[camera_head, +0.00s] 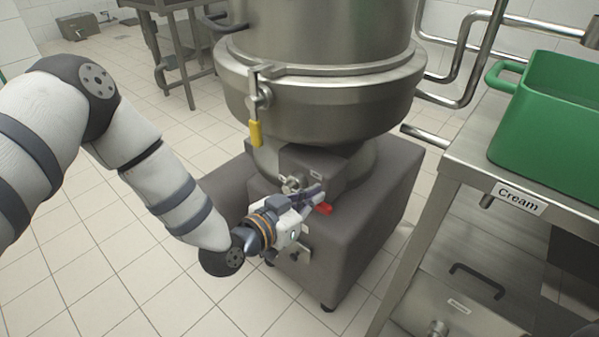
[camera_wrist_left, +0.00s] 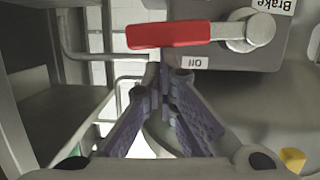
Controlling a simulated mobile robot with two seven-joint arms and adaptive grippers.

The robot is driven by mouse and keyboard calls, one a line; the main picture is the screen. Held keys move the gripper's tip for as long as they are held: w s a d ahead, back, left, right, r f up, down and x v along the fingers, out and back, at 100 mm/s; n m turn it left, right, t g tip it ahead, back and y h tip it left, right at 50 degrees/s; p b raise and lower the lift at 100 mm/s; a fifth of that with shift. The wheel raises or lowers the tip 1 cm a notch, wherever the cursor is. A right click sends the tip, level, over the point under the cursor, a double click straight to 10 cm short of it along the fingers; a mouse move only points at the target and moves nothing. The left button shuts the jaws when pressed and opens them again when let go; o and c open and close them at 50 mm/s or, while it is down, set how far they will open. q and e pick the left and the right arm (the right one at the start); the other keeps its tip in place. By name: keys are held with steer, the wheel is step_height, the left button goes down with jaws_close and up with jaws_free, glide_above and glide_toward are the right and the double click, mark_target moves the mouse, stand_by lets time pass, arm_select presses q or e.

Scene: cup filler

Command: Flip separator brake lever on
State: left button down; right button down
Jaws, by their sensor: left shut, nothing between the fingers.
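The separator (camera_head: 330,95) is a large steel drum on a dark grey base. The brake lever has a red grip (camera_head: 324,208) on the base, beside my left fingertips. In the left wrist view the red grip (camera_wrist_left: 170,35) lies sideways, with its metal pivot to the right, near an upside-down "Brake" label (camera_wrist_left: 270,5). My left gripper (camera_head: 318,193) is shut and empty. Its fingertips (camera_wrist_left: 161,78) meet just below the red grip in the wrist view; I cannot tell whether they touch it. My right gripper is not in view.
A yellow-handled clamp (camera_head: 255,133) hangs on the drum. A steel table (camera_head: 465,160) marked "Cream" with a green tub (camera_head: 550,125) stands at the right, close to the separator. Another steel table (camera_head: 180,45) stands behind. Tiled floor (camera_head: 110,230) is clear at the left.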

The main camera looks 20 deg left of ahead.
mark_target(320, 208)
arm_select(q)
steer(key=f+m, duration=0.1)
steer(key=d+f+m+y, duration=0.1)
steer(key=f, duration=0.1)
steer(key=shift+s+m+p, duration=0.2)
steer(key=shift+m+p, duration=0.15)
steer(key=shift+m, duration=0.05)
steer(key=shift+f+m+t+y, duration=0.5)
steer(key=shift+f+m, duration=0.8)
steer(key=shift+f, duration=0.15)
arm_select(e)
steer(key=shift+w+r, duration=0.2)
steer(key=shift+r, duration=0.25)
